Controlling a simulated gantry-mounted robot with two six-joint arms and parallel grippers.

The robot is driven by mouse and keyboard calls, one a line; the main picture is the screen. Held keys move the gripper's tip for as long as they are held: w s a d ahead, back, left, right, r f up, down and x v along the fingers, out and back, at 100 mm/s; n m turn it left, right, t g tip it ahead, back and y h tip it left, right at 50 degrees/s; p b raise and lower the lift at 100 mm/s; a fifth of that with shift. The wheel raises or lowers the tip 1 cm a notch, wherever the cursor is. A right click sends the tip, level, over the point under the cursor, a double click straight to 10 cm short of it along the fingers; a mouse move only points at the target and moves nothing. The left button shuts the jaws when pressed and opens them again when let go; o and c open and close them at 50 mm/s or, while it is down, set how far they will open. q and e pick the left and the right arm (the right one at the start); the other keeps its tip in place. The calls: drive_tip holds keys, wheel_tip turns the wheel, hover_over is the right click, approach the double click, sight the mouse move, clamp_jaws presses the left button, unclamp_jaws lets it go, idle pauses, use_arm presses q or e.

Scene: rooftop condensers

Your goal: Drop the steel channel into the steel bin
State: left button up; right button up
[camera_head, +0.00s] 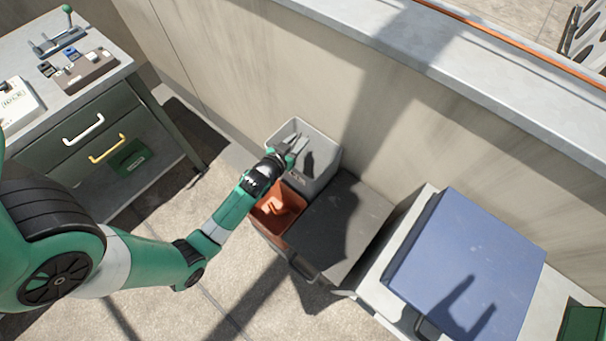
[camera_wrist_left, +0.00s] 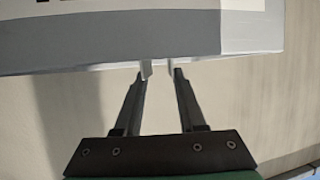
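My left gripper (camera_head: 298,144) is over the grey steel bin (camera_head: 327,168), which stands against the parapet wall. In the head view its two fingers show as separate prongs above the bin's mouth. In the left wrist view the fingers (camera_wrist_left: 158,74) are apart, with a gap between the tips and nothing clearly held. A grey surface with part of a white label crosses the top of that view. A dark shape lies inside the bin; I cannot tell whether it is shadow or an object. I cannot make out the steel channel. My right gripper is not in view.
An orange bin (camera_head: 265,222) with a copper-coloured piece in it stands in front of the grey bin. A dark flat-topped surface (camera_head: 345,225) and a blue box (camera_head: 465,265) are to the right. A green drawer bench (camera_head: 95,140) with tools stands at the left.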

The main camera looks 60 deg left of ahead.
use_arm(q)
drive_tip(key=o, duration=0.4)
drive_tip(key=p+v, duration=0.3)
drive_tip(key=v, duration=0.8)
drive_tip(key=shift+s+d+r, duration=0.15)
drive_tip(key=shift+s+r, duration=0.05)
drive_tip(key=shift+s, duration=0.05)
